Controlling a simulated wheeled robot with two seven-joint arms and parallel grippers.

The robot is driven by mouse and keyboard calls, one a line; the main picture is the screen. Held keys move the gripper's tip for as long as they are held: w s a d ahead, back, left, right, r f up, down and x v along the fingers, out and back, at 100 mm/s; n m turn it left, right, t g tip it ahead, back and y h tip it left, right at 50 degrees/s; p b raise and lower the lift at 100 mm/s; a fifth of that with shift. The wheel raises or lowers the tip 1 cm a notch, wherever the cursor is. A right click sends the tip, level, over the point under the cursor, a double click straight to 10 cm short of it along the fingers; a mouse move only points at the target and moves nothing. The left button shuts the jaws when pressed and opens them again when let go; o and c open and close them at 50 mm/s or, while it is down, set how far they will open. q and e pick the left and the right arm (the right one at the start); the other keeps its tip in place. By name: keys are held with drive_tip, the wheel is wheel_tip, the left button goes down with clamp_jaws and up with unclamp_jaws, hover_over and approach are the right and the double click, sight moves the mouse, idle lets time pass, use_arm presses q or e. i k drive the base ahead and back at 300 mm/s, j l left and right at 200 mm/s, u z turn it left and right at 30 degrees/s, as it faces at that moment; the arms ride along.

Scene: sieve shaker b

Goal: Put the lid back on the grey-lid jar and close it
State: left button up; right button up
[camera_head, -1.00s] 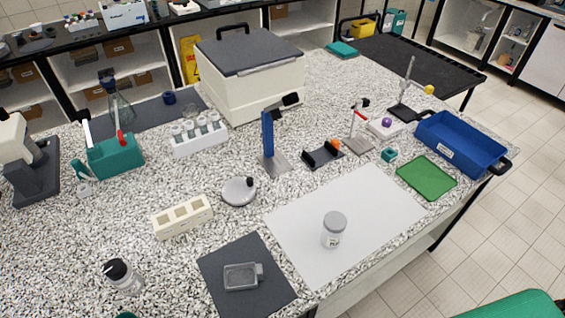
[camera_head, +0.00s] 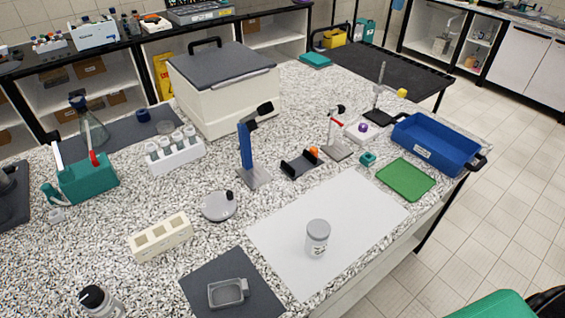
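A clear jar with a grey lid (camera_head: 317,238) stands upright on the white sheet (camera_head: 350,214), near its front edge. The grey lid sits on top of the jar; whether it is fully closed cannot be told. A small label shows on the jar's front. A second jar with a black lid (camera_head: 97,299) stands at the front left, cut by the lower edge. Neither of my grippers is in view.
A dark mat (camera_head: 205,288) with a grey dish (camera_head: 227,293) lies left of the sheet. A cream block (camera_head: 160,238), round grey object (camera_head: 218,205), blue stand (camera_head: 246,150), green tray (camera_head: 405,179) and blue bin (camera_head: 437,143) surround it. The sheet is otherwise clear.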

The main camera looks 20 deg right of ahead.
sight(314, 249)
drive_tip(key=l+u, duration=0.15)
drive_tip(key=u, duration=0.2)
drive_tip(key=k+l+u, duration=0.15)
drive_tip(key=u, duration=0.15)
drive_tip(key=k+l+u, duration=0.3)
drive_tip(key=k+l, duration=0.45)
drive_tip(key=l, duration=0.15)
drive_tip(key=k+l+u, duration=0.3)
drive_tip(key=k+l, duration=0.85)
drive_tip(key=k, duration=0.2)
